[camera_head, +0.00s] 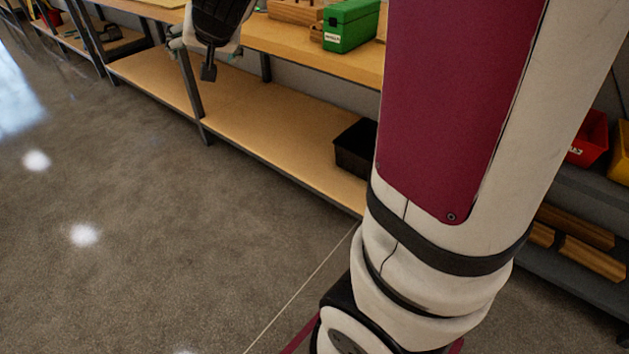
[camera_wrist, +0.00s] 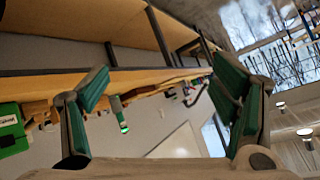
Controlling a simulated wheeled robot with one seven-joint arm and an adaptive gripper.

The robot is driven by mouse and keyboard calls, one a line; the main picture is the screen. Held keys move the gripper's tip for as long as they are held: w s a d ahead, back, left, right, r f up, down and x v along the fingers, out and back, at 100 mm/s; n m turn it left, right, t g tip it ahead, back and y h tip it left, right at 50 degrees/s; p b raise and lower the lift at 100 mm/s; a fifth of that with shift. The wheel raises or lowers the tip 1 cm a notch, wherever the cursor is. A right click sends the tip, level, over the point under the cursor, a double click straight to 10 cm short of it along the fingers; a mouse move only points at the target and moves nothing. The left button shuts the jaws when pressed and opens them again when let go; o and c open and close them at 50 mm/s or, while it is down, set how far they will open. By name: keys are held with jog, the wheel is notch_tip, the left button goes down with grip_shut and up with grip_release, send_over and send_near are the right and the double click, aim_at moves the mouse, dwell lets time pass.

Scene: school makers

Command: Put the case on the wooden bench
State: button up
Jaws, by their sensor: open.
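A green case (camera_head: 350,27) with a white label stands on the wooden bench (camera_head: 290,42), close to its front edge. Part of the green case also shows at the left edge of the wrist view (camera_wrist: 12,138), outside my fingers. My gripper (camera_head: 208,72) hangs at the bench's front, to the left of the case in the head view and apart from it. In the wrist view, my gripper's two green-padded fingers (camera_wrist: 160,70) are spread wide with nothing between them.
Wooden blocks (camera_head: 295,10) lie beside the case. A lower wooden shelf (camera_head: 255,125) holds a black bin (camera_head: 355,148). Red (camera_head: 590,138) and yellow (camera_head: 621,150) bins stand at the right. My arm hides part of the bench. The floor (camera_head: 150,220) in front is clear.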

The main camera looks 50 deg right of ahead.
jog(key=s+a+n+g+y, duration=0.2)
jog(key=s+a+n+y, duration=0.15)
jog(key=s+a, duration=0.6)
jog(key=s+a+f+n+g, duration=0.1)
jog(key=s+g, duration=0.3)
jog(key=s, duration=1.2)
jog(key=s+a+f+n+g, duration=0.2)
jog(key=s+f+n+g, duration=0.1)
jog(key=s, duration=1.2)
jog(key=shift+s+a+f+g+h, duration=0.25)
jog(key=shift+s+f+g+h, duration=0.15)
jog(key=shift+f+g, duration=0.25)
jog(key=shift+w, duration=0.1)
notch_tip(320, 180, up, 32)
jog(key=t+p, duration=0.4)
jog(key=p, duration=2.6)
jog(key=shift+d, duration=0.2)
jog(key=shift+n, duration=0.25)
